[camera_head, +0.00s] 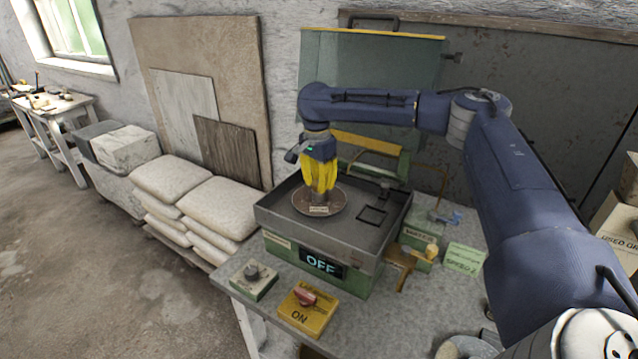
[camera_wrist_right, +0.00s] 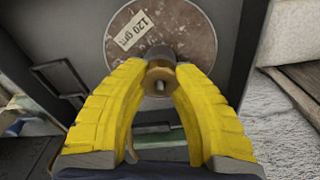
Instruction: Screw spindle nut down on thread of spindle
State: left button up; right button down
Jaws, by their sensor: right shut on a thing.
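My right gripper (camera_head: 319,190) points down over the machine, its yellow fingers closed around the nut at the spindle. In the right wrist view the fingers of the right gripper (camera_wrist_right: 160,78) meet at the brass-coloured spindle nut (camera_wrist_right: 160,72). The end of the spindle (camera_wrist_right: 160,86) shows in the nut's middle; its thread cannot be made out. A brown round disc (camera_head: 336,205) with a "120 grit" label lies below the fingers; it also shows in the right wrist view (camera_wrist_right: 190,30). How far the nut sits above the disc is hard to tell. My left gripper is out of view.
The disc sits in a grey open-topped machine housing (camera_head: 268,218) with a display (camera_head: 320,263) reading OFF. A yellow box with a red knob (camera_head: 308,310) and a green box with a dark knob (camera_head: 253,279) stand in front. Stacked sacks (camera_head: 200,210) lie left.

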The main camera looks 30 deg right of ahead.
jog(key=m, duration=0.4)
jog(key=shift+m, duration=0.4)
jog(key=c, duration=1.1)
grip_release()
jog(key=shift+c, duration=1)
